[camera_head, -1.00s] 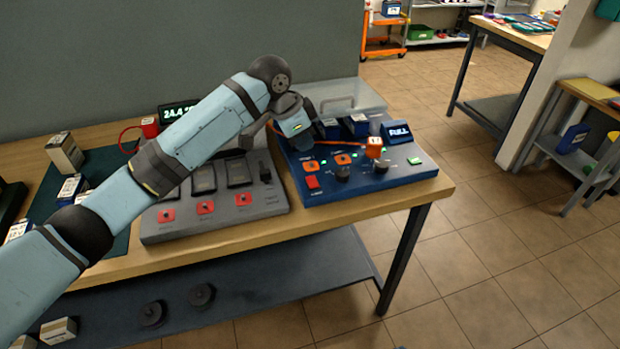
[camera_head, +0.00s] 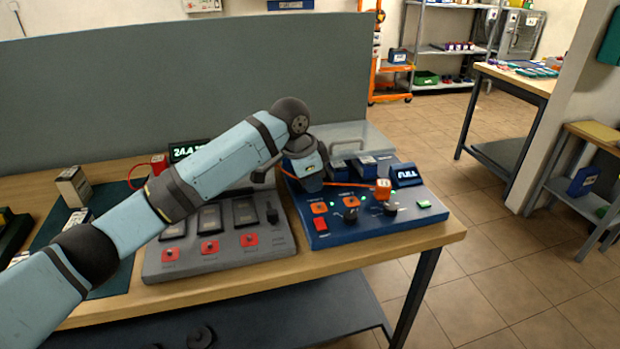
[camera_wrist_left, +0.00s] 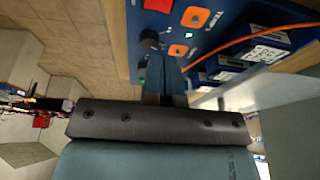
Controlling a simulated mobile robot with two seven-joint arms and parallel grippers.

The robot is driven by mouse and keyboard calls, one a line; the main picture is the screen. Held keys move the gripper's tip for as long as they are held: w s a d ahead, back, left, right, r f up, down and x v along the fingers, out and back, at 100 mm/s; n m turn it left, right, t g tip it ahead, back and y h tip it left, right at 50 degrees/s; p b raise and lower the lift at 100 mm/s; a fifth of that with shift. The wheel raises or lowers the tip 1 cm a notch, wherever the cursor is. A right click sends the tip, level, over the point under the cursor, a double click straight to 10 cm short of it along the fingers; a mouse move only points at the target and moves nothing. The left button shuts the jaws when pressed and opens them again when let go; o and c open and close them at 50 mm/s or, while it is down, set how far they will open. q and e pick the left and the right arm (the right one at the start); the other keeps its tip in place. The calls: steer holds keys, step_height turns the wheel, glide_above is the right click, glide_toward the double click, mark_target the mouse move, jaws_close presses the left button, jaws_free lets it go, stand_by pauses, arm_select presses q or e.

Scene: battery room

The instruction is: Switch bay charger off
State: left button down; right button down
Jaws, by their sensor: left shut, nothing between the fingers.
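A blue charger panel (camera_head: 330,241) lies on the bench, with a red switch (camera_head: 320,225), orange buttons (camera_head: 346,196), black knobs (camera_head: 350,214), a green key (camera_head: 424,204) and a display reading FULL (camera_head: 407,175). I cannot tell from labels which is the bay charger. My left gripper (camera_head: 325,184) is shut and empty over the blue panel's back left. In the left wrist view its fingers (camera_wrist_left: 165,82) point at the panel near an orange button (camera_wrist_left: 178,50). My right gripper is not in view.
An orange cable (camera_wrist_left: 250,36) crosses the panel by an orange-topped block (camera_head: 383,189). Dark blue batteries (camera_head: 366,167) stand at the panel's back. A grey partition (camera_head: 180,85) rises behind the bench (camera_head: 430,238). Open floor (camera_head: 480,290) lies to the right.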

mark_target(320, 219)
arm_select(q)
steer(key=x, duration=0.6)
steer(key=a+x, duration=0.1)
steer(key=x, duration=0.2)
steer(key=shift+f+b, duration=0.15)
steer(key=shift+b, duration=0.25)
steer(key=shift+f, duration=0.3)
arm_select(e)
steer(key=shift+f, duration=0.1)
arm_select(q)
steer(key=shift+p, duration=0.6)
steer(key=shift+w+f, duration=0.15)
steer(key=shift+s+p, duration=0.35)
steer(key=shift+p, duration=0.3)
steer(key=shift+s+d+p, duration=0.15)
steer(key=shift+s+p, duration=0.25)
steer(key=shift+p, duration=0.1)
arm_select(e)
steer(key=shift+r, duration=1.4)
